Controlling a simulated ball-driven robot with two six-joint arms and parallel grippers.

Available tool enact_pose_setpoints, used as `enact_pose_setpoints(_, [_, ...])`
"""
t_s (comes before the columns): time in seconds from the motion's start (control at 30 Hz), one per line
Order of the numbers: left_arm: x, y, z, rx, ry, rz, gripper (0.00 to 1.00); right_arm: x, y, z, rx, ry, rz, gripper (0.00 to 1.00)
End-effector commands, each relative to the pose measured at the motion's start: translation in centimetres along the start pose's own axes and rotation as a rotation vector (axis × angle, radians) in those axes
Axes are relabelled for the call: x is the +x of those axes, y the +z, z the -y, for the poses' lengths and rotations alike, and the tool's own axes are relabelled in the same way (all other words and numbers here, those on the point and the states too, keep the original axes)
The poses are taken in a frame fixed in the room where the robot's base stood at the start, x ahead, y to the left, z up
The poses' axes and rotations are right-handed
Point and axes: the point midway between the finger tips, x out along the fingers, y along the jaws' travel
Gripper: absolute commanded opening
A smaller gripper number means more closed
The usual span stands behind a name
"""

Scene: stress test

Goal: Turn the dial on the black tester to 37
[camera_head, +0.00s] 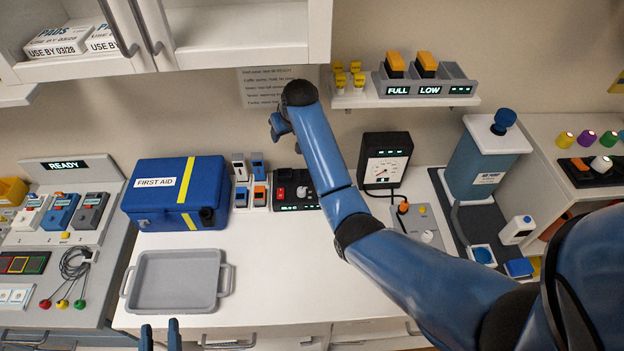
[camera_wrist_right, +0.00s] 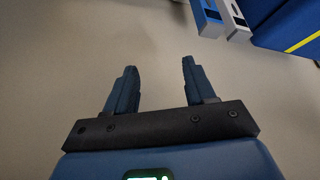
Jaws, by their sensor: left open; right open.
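A black box with a white gauge face and a small lit display (camera_head: 386,160) stands upright at the back of the white counter, right of my right forearm. A low black unit (camera_head: 285,204) with a red control, a white knob (camera_head: 302,191) and a green-lit display lies left of that arm, which partly hides it. I cannot tell which is the tester, and the figures are too small to read. My right gripper (camera_head: 279,126) is raised before the wall, above the low unit; its fingers (camera_wrist_right: 153,90) are apart and empty. My left gripper (camera_head: 160,335) is open at the bottom edge.
A blue first aid case (camera_head: 160,210), a grey tray (camera_head: 178,280) and small blue and white devices (camera_head: 240,168) occupy the counter's left. A pump (camera_head: 484,160) stands right. A shelf (camera_head: 420,101) and cabinet (camera_head: 240,35) overhang. The counter's middle front is bare.

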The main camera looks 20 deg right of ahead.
Motion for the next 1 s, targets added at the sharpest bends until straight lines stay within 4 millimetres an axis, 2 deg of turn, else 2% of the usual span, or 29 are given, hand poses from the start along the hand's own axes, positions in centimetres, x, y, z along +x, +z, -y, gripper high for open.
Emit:
enact_pose_setpoints(0.1, [0.0,0.1,0.0,0.0,0.0,0.0,0.43,0.8,4.6,0.4,-0.009,-0.024,0.233,0.54])
enact_pose_setpoints(0.2, [0.0,0.0,0.0,0.0,0.0,0.0,0.43,0.6,7.3,0.7,-0.016,-0.04,0.365,0.54])
enact_pose_setpoints(0.3, [0.0,0.0,0.0,0.0,0.0,0.0,0.43,0.1,8.9,0.8,-0.021,-0.049,0.444,0.54])
enact_pose_setpoints(0.43, [0.0,0.1,0.0,0.0,0.0,0.0,0.43,-0.3,9.9,0.9,-0.025,-0.055,0.497,0.54])
enact_pose_setpoints(0.57, [0.0,0.1,0.0,0.0,0.0,0.0,0.43,0.1,10.5,0.9,-0.028,-0.057,0.513,0.54])
enact_pose_setpoints(0.73, [0.0,0.4,0.0,0.0,0.0,0.0,0.43,1.9,11.6,1.0,-0.028,-0.057,0.513,0.54])
enact_pose_setpoints(1.0, [0.0,-0.6,0.0,0.0,0.0,0.0,0.43,5.6,13.6,1.2,-0.029,-0.057,0.512,0.54])
